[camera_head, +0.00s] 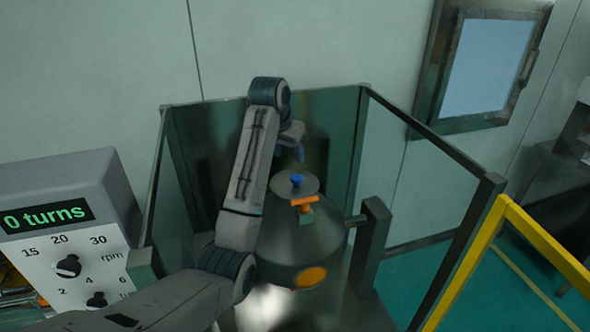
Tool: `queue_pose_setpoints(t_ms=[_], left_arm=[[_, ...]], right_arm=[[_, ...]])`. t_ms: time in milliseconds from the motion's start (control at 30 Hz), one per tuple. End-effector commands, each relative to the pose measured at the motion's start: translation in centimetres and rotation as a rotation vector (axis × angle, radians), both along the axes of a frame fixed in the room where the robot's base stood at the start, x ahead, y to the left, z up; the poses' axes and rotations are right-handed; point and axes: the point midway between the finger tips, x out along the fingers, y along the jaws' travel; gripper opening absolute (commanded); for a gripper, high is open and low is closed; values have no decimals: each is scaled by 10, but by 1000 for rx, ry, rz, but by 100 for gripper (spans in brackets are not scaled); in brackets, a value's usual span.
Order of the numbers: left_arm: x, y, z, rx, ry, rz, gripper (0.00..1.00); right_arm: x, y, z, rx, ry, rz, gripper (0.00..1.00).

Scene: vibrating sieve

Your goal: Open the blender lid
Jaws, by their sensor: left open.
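The blender (300,245) is a grey metal drum with an orange round cap low on its front. It stands inside a guard frame. Its round grey lid (310,184) sits on top, with a blue knob (297,180) and an orange clamp piece (304,201) at the near edge. A small green part shows just below the orange piece. My left arm reaches over the drum's left side. My left gripper (299,152) is open above and behind the lid, with a blue fingertip visible. It appears apart from the knob. My right gripper is out of view.
Dark-framed glass guard panels (335,140) surround the blender at the back and sides. A control box (70,205) reading "0 turns" stands at left. A yellow rail (540,240) runs at right. A wall window (490,65) is at upper right.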

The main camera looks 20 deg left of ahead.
Motion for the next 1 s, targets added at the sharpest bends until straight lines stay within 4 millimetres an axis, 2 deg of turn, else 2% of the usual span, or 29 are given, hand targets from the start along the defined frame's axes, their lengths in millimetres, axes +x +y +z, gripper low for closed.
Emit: queue_pose_setpoints(t_ms=[267,333,433,600,767,1000], left_arm=[[9,-2,-29,0,-1,0,53],[13,-3,-32,0,5,0,53],[20,-4,-49,0,5,0,53],[30,-6,-75,0,3,0,53],[36,-7,-91,0,2,0,53],[39,-8,-98,0,-1,0,53]], right_arm=[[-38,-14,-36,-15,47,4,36],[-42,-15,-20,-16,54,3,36],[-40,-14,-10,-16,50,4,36],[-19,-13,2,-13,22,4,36],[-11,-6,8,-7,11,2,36],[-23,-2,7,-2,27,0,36]])
